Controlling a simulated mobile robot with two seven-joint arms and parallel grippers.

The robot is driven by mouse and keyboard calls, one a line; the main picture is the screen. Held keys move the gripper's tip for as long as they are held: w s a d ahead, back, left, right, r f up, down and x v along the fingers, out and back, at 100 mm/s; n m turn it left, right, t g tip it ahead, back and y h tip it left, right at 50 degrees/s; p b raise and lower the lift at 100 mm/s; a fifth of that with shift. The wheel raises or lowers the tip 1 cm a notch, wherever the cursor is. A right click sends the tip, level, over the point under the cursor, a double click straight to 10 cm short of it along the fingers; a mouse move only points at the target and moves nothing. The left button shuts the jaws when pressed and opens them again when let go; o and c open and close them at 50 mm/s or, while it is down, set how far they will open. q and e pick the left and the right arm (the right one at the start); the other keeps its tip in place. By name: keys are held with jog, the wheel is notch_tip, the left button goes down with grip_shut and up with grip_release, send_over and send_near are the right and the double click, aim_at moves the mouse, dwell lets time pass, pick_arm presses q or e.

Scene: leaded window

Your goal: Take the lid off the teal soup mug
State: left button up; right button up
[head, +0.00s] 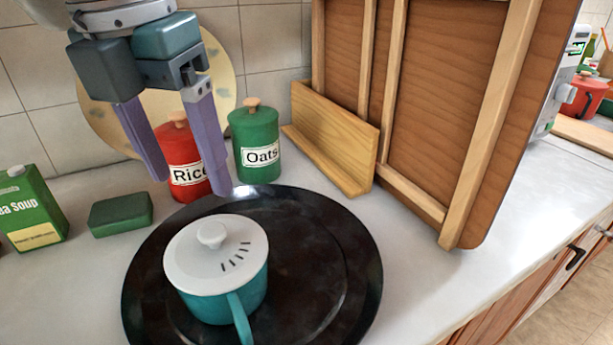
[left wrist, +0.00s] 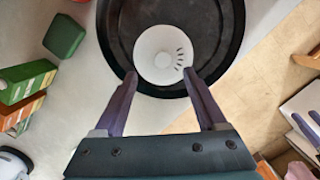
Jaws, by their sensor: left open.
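The teal soup mug (head: 221,304) stands upright on a round black tray (head: 325,230). Its white lid (head: 190,262) with a round knob (head: 211,234) sits on top, and its teal handle points toward the front. My left gripper (head: 192,186) is open and empty, above and behind the mug, its purple fingers pointing down. In the left wrist view the lid (left wrist: 150,60) lies ahead of the spread fingers (left wrist: 160,82), and the mug's body is hidden under it.
Behind the tray stand a red Rice canister (head: 180,150) and a green Oats canister (head: 255,140). A green block (head: 121,214) and a soup carton (head: 33,205) are at the left. A wooden rack (head: 335,135) and large wooden panel (head: 440,90) stand at right. The counter (head: 420,290) right of the tray is clear.

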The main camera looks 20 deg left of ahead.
aim_at(211, 230)
pick_arm(q)
jog(key=f, duration=0.5)
jog(key=f+p, duration=0.1)
jog(key=f, duration=0.1)
jog(key=shift+w+d+f, duration=0.2)
jog(key=shift+w+f, duration=0.15)
grip_shut()
